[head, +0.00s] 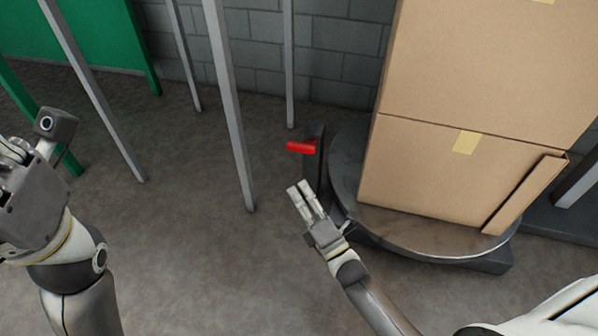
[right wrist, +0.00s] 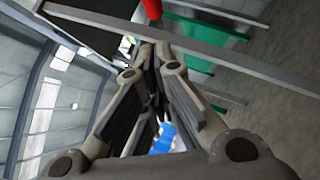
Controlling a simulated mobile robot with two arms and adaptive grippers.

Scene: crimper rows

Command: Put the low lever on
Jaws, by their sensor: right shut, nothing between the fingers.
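The low lever (head: 301,147) is a short red handle on a dark post (head: 314,170) beside a round turntable. A red piece of it also shows at the top of the right wrist view (right wrist: 152,8), just beyond my fingertips. My right gripper (head: 305,190) is shut and empty, just below the lever in the head view. I see no clear contact between them. My left gripper (head: 10,155) is at the left edge of the head view, partly cut off, and its fingers are not clear.
A round grey turntable (head: 420,240) carries large cardboard boxes (head: 440,170) at the right. Several thin grey metal legs (head: 232,110) stand left of the lever. A green panel (head: 90,30) is at the back left. The floor (head: 190,260) between my arms is clear.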

